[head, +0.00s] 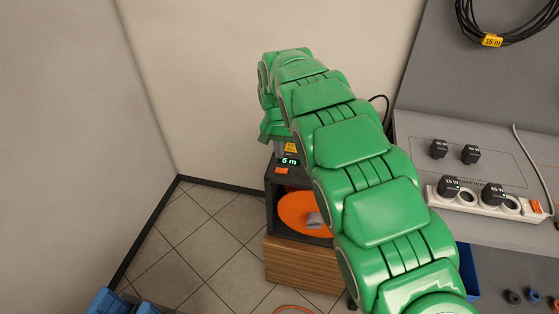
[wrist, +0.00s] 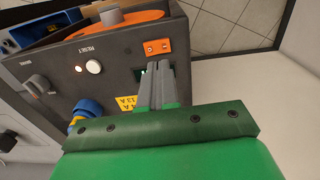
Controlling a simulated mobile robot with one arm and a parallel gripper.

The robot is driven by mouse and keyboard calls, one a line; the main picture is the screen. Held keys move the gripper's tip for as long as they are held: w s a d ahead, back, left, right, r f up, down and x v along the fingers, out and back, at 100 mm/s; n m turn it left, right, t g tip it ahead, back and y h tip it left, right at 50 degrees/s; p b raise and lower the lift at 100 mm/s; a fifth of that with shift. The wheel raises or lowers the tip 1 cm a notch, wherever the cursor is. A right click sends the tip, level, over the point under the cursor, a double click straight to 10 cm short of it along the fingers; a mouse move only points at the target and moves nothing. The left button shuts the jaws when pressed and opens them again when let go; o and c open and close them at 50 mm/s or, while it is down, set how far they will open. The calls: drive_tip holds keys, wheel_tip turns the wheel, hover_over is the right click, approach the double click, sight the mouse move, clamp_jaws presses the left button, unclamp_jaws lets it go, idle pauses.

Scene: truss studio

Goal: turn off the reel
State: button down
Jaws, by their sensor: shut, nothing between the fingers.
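The reel is a dark grey box (head: 271,213) with an orange drum (head: 300,212) in its open front, standing on a wooden block. Its top has a green "5 m" display (head: 289,160) and a small orange switch (head: 282,170). The fingers partly hide the display. My arm covers part of the reel in the head view.
A blue socket (wrist: 86,108) and a grey knob (wrist: 37,86) stick up from the panel. A grey bench (head: 420,140) at right carries a white power strip (head: 480,203) with black plugs. Walls stand behind and left; tiled floor (head: 205,240) is open at left.

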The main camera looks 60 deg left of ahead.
wheel_tip(320, 180, up, 8)
hover_over(285, 170)
drive_tip(key=s+a, duration=0.1)
drive_tip(key=shift+s+a, duration=0.2)
drive_tip(key=shift+r+h, duration=0.1)
drive_tip(key=shift+h, duration=0.2)
idle(0.3)
drive_tip(key=shift+s+t, duration=0.15)
drive_tip(key=shift+t, duration=0.15)
drive_tip(key=f, duration=0.4)
drive_tip(key=w+f, duration=0.1)
drive_tip(key=f, duration=0.4)
drive_tip(key=d+f, duration=0.1)
drive_tip(key=f, duration=0.4)
drive_tip(key=shift+w+d, duration=0.1)
drive_tip(key=shift+w, duration=0.05)
idle(0.3)
